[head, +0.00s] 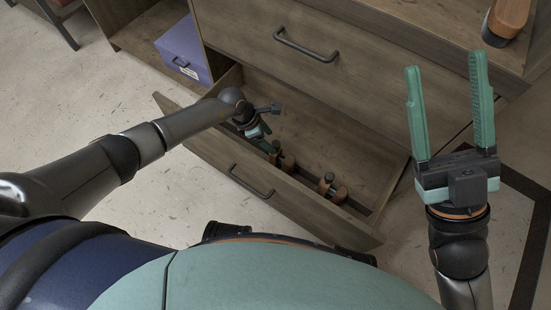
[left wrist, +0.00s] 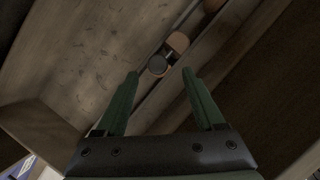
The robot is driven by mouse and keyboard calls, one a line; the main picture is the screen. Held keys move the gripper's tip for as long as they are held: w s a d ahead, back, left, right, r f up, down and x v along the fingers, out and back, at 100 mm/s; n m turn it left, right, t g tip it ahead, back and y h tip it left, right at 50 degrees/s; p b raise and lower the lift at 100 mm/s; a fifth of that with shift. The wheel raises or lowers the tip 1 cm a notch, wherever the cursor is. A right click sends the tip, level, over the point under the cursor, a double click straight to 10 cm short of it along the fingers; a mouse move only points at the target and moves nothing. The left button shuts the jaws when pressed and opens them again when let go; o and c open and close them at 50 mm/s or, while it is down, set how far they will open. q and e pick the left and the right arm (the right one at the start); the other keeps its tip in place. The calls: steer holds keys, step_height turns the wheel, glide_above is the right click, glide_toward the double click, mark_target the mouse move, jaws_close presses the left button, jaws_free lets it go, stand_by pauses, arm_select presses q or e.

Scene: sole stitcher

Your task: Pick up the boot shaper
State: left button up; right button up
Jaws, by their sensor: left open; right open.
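Wooden pieces with dark round parts, which look like boot shapers, lie in the open drawer. One pair (head: 286,162) is close to my left gripper (head: 267,138), and another pair (head: 326,183) lies further right. My left gripper reaches down into the drawer, open and empty. In the left wrist view, a wooden piece with a dark round end (left wrist: 177,42) shows just beyond and between the open fingertips (left wrist: 160,72). It looks apart from both fingers. My right gripper (head: 447,110) is raised, open and empty, at the right of the head view.
The open drawer (head: 225,165) has a front panel with a dark handle and walls around the pieces. A closed drawer (head: 345,75) is above it. A purple box (head: 183,50) sits on the shelf at left. A wooden item (head: 508,18) stands on the upper right surface.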

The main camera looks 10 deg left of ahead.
mark_target(275, 144)
arm_select(q)
steer(key=b+x, duration=0.3)
steer(key=x, duration=0.2)
steer(key=shift+w+d+b, duration=0.15)
steer(key=shift+b, duration=0.15)
steer(key=shift+c, duration=0.4)
steer(key=shift+c, duration=0.7)
jaws_close()
